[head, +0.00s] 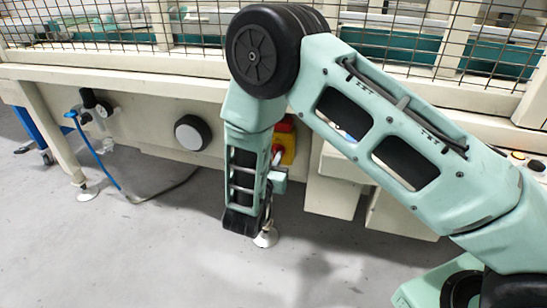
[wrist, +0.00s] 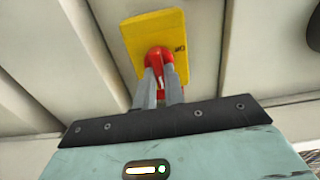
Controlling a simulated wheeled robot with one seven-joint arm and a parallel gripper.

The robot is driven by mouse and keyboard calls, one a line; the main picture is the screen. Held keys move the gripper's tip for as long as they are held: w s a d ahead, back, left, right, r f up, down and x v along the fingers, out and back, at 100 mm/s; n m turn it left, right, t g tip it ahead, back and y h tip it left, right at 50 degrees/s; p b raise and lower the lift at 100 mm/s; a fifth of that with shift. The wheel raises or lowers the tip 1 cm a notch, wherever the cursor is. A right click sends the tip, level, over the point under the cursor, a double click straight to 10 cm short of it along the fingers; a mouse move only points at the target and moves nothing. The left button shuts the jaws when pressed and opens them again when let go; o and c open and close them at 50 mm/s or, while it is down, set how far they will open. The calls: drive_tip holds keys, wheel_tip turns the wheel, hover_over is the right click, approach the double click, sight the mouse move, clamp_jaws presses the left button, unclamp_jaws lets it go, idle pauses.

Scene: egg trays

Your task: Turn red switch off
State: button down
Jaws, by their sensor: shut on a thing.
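The red switch (wrist: 158,55) sits on a yellow plate (wrist: 173,24) in the wrist view. My gripper (wrist: 159,75) reaches up to it with grey fingers, one on each side of the red handle, and is shut on it. The handle's lower part shows between the fingers. In the head view the yellow switch box (head: 287,150) with some red at its top shows behind my wrist, fixed to the front of the cream machine. My arm hides much of it there, and the gripper's fingertips are hidden too.
The cream machine frame (head: 120,83) with wire mesh above runs across the back. A gauge unit with a blue hose (head: 97,158) hangs further left. A box (head: 332,187) stands right of my wrist. The grey floor in front is clear.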

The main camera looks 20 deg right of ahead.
drive_tip(key=shift+r, duration=0.1)
drive_tip(key=n+p, duration=0.4)
drive_tip(key=p, duration=0.1)
drive_tip(key=shift+a+r, duration=0.1)
drive_tip(key=n+p, duration=0.2)
drive_tip(key=n, duration=0.1)
drive_tip(key=n+p, duration=0.2)
drive_tip(key=n, duration=0.1)
drive_tip(key=shift+f+n+p, duration=0.2)
drive_tip(key=shift+n+p, duration=0.1)
drive_tip(key=shift+p, duration=0.05)
drive_tip(key=n+p, duration=0.1)
drive_tip(key=n, duration=0.2)
drive_tip(key=shift+a+f, duration=0.1)
drive_tip(key=shift+f, duration=0.05)
drive_tip(key=shift+f+n+p, duration=0.15)
drive_tip(key=shift+n+p, duration=0.55)
drive_tip(key=shift+n, duration=1.4)
drive_tip(key=c, duration=1.5)
unclamp_jaws()
drive_tip(key=shift+w, duration=0.1)
